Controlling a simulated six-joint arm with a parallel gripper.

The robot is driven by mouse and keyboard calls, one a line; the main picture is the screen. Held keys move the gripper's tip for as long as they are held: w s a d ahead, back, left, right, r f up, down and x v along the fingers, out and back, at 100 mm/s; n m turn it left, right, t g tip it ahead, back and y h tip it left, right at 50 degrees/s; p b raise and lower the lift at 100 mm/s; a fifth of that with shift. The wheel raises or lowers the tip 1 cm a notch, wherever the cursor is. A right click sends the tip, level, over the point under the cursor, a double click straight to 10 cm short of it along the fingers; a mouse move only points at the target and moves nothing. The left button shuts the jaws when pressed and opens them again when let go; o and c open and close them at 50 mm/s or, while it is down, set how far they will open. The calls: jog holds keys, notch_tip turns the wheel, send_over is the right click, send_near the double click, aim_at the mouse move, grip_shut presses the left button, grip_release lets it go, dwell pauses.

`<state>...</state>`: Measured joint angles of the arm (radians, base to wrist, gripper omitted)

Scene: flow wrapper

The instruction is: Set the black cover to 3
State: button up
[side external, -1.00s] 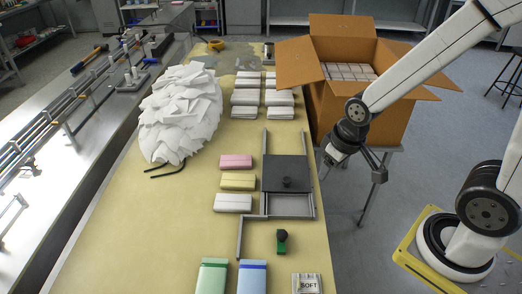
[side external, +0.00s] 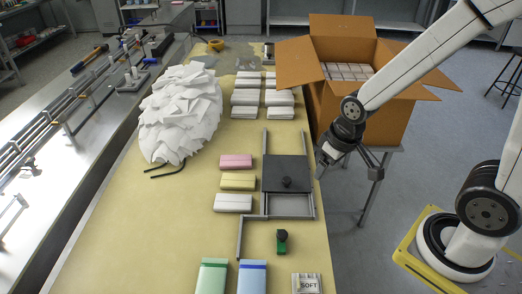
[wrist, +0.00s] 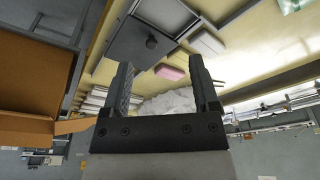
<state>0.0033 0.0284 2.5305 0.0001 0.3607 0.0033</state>
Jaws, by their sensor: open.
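The black cover (side external: 286,172) is a flat dark square plate with a round knob (side external: 287,183) on top. It sits between the rails of a grey metal frame (side external: 292,206) on the table, with an open strip of the frame in front of it. It also shows at the top of the wrist view (wrist: 140,50). I cannot make out any number marks beside it. My gripper (side external: 322,165) is right of the cover, past the table's right edge, touching nothing. In the wrist view my gripper (wrist: 163,85) has its two fingers apart with nothing held between them.
Pink (side external: 236,161), yellow (side external: 238,181) and white (side external: 233,202) packs lie left of the frame. A green clamp with a black knob (side external: 282,241) is in front. An open cardboard box (side external: 305,72) stands behind my gripper. A white heap (side external: 180,115) lies at back left.

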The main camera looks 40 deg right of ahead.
jog(key=w+d+f+m+g, duration=0.1)
jog(key=w+d+f, duration=0.15)
jog(key=w, duration=0.65)
jog(key=g, duration=0.2)
send_over(286, 179)
jog(key=shift+m, duration=0.4)
notch_tip(286, 179, down, 6)
jog(key=shift+d+f, duration=0.1)
jog(key=shift+s, duration=0.1)
jog(key=shift+f, duration=0.15)
jog(key=shift+f, duration=3.75)
grip_shut()
